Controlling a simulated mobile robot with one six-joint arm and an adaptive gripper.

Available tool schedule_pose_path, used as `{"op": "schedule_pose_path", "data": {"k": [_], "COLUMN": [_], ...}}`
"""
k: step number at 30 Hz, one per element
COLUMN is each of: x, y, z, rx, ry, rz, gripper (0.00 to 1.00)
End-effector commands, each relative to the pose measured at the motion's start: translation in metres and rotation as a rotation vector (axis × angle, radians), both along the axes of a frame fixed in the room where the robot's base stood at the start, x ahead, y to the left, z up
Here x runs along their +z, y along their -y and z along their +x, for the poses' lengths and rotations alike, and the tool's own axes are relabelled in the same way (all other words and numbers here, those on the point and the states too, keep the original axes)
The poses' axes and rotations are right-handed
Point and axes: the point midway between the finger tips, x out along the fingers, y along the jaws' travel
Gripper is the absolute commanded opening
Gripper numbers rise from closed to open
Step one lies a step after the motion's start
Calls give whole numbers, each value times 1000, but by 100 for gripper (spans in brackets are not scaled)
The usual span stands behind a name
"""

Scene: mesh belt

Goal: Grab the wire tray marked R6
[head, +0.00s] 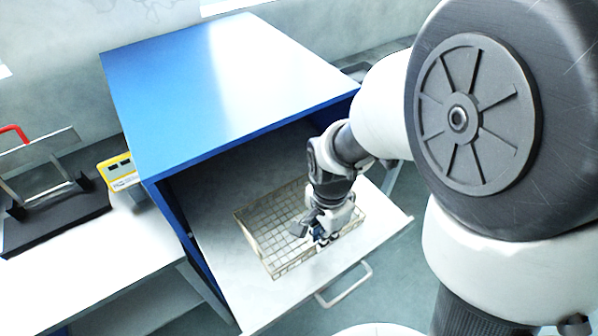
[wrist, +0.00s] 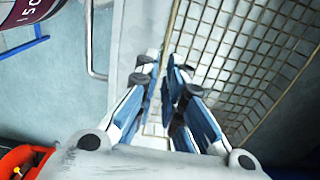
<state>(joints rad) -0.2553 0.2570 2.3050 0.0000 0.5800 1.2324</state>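A wire tray (head: 262,232) of tan mesh lies on the pale fold-down shelf of the blue cabinet. No R6 mark can be read on it. My gripper (head: 318,238) points down at the tray's near right side in the head view and hides part of that wall. In the wrist view the tray's mesh (wrist: 235,55) fills the upper right. The blue-padded fingers of my gripper (wrist: 161,68) stand close together, one on each side of the line of the tray's edge. Whether they touch the wire cannot be told.
The blue cabinet (head: 215,85) stands open, its roof above the tray's far side. The shelf (head: 262,300) has a handle (head: 345,287) at its front. A yellow device (head: 118,172) and a black stand (head: 55,225) sit on the left counter.

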Motion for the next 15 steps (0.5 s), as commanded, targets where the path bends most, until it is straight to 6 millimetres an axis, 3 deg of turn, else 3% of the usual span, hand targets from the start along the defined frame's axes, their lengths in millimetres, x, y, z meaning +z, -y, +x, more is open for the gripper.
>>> {"op": "schedule_pose_path", "data": {"k": [9, 15], "x": [-43, -53], "y": [0, 0], "z": [1, 2], "rx": [0, 0], "ry": [-3, 0], "rz": [-1, 0], "gripper": [9, 9]}}
